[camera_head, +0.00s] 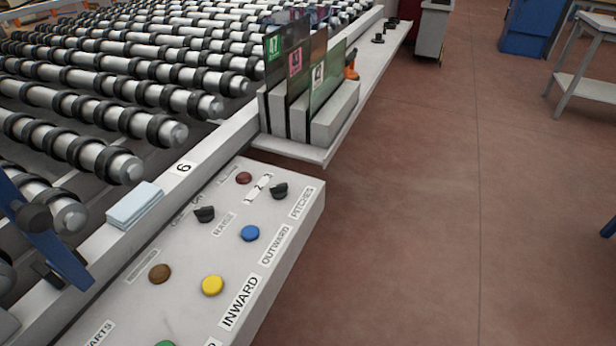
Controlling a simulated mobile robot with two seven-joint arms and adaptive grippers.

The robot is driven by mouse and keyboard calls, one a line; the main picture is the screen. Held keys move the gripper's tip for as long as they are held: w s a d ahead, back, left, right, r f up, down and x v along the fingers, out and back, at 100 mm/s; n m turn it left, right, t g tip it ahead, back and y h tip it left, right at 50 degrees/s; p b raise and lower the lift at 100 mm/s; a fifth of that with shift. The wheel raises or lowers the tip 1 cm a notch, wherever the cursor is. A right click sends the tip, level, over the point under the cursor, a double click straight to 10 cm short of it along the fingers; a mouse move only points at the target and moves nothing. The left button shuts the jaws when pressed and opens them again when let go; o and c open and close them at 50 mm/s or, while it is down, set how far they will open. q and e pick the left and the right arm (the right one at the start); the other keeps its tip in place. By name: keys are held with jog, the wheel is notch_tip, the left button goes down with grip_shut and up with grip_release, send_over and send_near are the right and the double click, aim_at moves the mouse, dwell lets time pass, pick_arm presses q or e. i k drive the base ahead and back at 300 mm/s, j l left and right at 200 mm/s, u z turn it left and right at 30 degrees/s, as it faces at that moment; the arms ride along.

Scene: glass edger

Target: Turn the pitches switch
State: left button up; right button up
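The pitches switch is a small black rotary knob (280,191) near the far right corner of the light grey control panel (190,325). A white label (301,203) reading PITCHES lies just right of it, and a strip (257,188) with the numbers 1, 2, 3 lies to its left. The way the knob points is too small to tell for sure. Neither of my grippers shows in this view, and nothing touches the knob.
A rack of glass samples (336,114) stands just beyond.

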aim_at(278, 191)
jog(key=i+l, duration=0.15)
jog(key=l, duration=0.15)
jog(key=i+l, duration=0.15)
jog(key=l, duration=0.2)
jog(key=i+l, duration=0.1)
jog(key=l, duration=0.2)
jog(key=i+l, duration=0.15)
jog(key=l, duration=0.15)
jog(key=z, duration=0.05)
